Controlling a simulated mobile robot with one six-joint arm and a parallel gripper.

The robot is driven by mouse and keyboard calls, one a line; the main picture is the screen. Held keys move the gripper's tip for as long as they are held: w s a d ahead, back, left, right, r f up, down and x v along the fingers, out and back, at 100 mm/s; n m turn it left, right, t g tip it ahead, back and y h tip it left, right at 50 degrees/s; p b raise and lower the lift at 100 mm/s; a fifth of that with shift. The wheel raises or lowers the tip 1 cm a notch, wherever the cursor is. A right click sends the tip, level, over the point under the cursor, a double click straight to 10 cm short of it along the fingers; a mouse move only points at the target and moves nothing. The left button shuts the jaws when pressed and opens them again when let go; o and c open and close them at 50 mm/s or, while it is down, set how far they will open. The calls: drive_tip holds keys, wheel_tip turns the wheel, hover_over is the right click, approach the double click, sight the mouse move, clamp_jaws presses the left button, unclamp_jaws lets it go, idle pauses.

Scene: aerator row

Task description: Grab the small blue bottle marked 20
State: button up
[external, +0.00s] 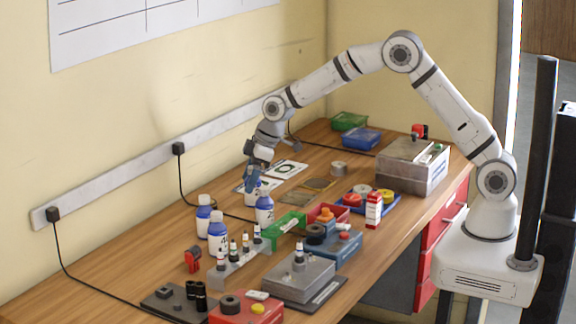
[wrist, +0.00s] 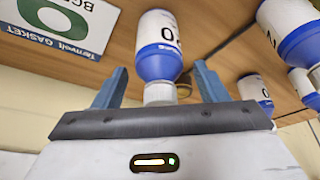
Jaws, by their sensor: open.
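Several white bottles with blue bands stand in a group on the bench. In the wrist view one bottle (wrist: 158,45) lies between the fingers of my gripper (wrist: 161,67), cap toward the palm, with gaps on both sides. A dark round digit like 0 shows on it; the full number is not readable. My gripper is open and empty.
Two more bottles (external: 219,232) stand to the left. A rack of small vials (external: 240,262) is in front. Flat cards (external: 286,169) lie behind to the right, near a metal box (external: 413,165). The wall with its cable rail (external: 120,180) is close behind.

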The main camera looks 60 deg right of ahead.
drive_tip(key=c, duration=1.1)
